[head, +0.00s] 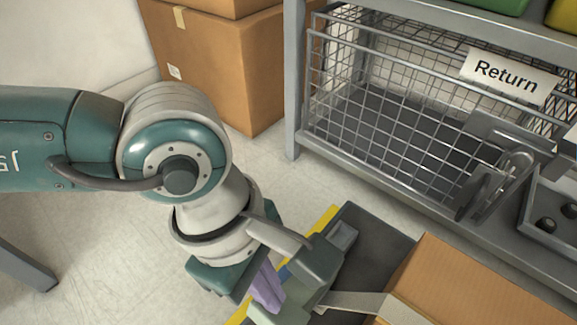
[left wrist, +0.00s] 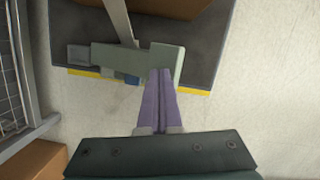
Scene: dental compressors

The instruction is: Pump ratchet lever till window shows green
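A ratchet device with a pale green body (head: 295,301) sits on a dark base with a yellow edge, beside a carton. A flat grey strap (head: 350,301) runs from it onto the carton. In the left wrist view, the pale green body (left wrist: 120,57) lies across the base, with a small grey block at one end. My left gripper (head: 270,298) has purple fingers that lie side by side, with their tips at the pale green body; it also shows in the left wrist view (left wrist: 161,73). I cannot tell whether they touch it. I cannot make out the window or its colour. My right gripper is out of view.
The brown carton (head: 480,285) stands at the bottom right of the head view. A wire basket with a "Return" sign (head: 505,73) is on a grey rack behind. More cartons (head: 225,70) stand at the back. Pale floor is clear left of the base.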

